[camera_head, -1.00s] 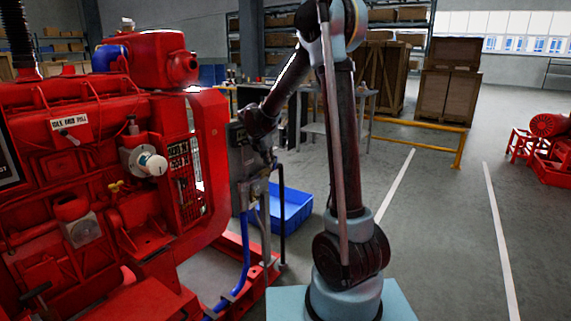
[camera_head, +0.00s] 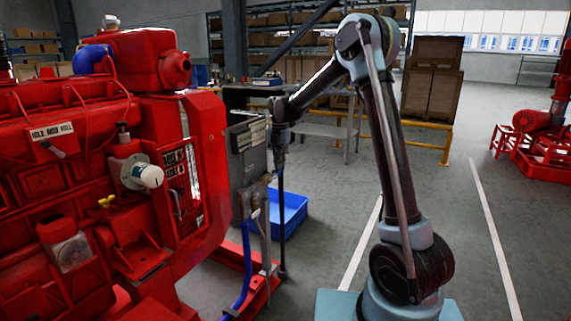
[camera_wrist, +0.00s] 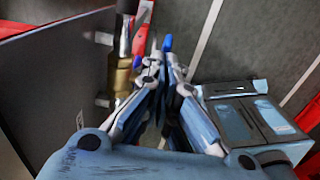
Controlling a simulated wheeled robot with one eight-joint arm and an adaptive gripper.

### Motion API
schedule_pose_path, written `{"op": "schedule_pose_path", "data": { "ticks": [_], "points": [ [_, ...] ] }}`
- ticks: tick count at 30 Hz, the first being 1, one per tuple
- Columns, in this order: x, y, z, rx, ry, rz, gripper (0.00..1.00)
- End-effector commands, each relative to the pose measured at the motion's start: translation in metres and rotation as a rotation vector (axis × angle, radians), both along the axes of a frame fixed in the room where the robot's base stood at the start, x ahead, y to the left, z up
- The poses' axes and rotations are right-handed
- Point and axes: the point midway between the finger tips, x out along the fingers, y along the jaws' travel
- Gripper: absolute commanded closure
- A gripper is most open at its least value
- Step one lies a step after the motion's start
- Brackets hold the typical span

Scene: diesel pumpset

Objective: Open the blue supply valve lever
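My gripper (camera_wrist: 161,66) is at the middle of the wrist view, its fingers running close together toward their tips. A narrow dark gap shows between them, but I cannot tell whether they are shut. A small blue piece (camera_wrist: 167,43) shows right at the fingertips; I cannot tell whether it is the lever's end or part of a finger. A brass valve fitting (camera_wrist: 122,76) is just left of the fingertips, apart from them. In the head view my gripper (camera_head: 279,150) points down beside the grey panel (camera_head: 248,160); the lever cannot be made out there.
The red diesel engine (camera_head: 100,170) fills the left, with a red base frame (camera_head: 262,290). A blue hose (camera_head: 243,275) runs below the panel. A blue bin (camera_head: 294,212) sits on the floor behind my gripper.

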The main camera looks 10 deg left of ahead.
Motion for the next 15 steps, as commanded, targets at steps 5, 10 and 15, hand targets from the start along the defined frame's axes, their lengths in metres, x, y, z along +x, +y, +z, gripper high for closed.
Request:
{"op": "schedule_pose_path", "data": {
  "ticks": [5, 10, 15],
  "points": [
    [0.012, -0.004, -0.009, 0.0, -0.001, 0.001, 1.0],
    [0.02, -0.006, -0.017, 0.0, -0.001, 0.001, 1.0],
    [0.026, -0.008, -0.025, -0.001, -0.002, 0.002, 1.0]
  ]
}}
